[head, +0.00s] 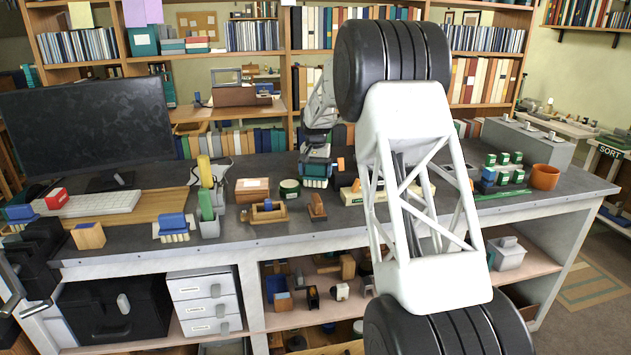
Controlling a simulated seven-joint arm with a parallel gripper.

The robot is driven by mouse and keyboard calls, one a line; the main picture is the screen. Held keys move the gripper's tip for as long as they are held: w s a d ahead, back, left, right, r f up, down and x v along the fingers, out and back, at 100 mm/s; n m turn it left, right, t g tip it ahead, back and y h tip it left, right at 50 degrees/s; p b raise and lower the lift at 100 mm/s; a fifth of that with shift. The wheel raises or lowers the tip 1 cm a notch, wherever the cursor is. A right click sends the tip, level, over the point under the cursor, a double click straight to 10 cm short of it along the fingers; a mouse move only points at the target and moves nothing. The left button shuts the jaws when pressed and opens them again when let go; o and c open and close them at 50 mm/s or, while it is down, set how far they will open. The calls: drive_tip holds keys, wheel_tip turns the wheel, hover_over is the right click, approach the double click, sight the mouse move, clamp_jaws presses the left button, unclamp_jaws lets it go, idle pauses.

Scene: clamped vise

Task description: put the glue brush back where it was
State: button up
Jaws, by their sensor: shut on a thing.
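My gripper (317,160) is at the middle of the workbench, small and far off, beyond the white lattice link of my arm. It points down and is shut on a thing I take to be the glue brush. Only a small orange part (340,164) shows beside the jaws; the rest is hidden or too small to tell. A blue and pale ribbed thing (315,182) shows right below the jaws; I cannot tell whether it touches them. A grey holder (209,228) with upright green and yellow things stands to the left.
A wooden block plane (265,211), a brown box (252,190) and a round green tin (289,188) stand left of my gripper. A small brown wooden thing (317,207) stands in front. An orange pot (545,177) is at the right. My arm hides part of the bench.

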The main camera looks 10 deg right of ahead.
sight(315, 175)
drive_tip(key=shift+f, duration=1.95)
drive_tip(key=shift+f, duration=0.15)
drive_tip(key=o, duration=0.5)
wheel_tip(315, 175, up, 12)
drive_tip(key=shift+r, duration=0.1)
drive_tip(key=shift+r, duration=0.1)
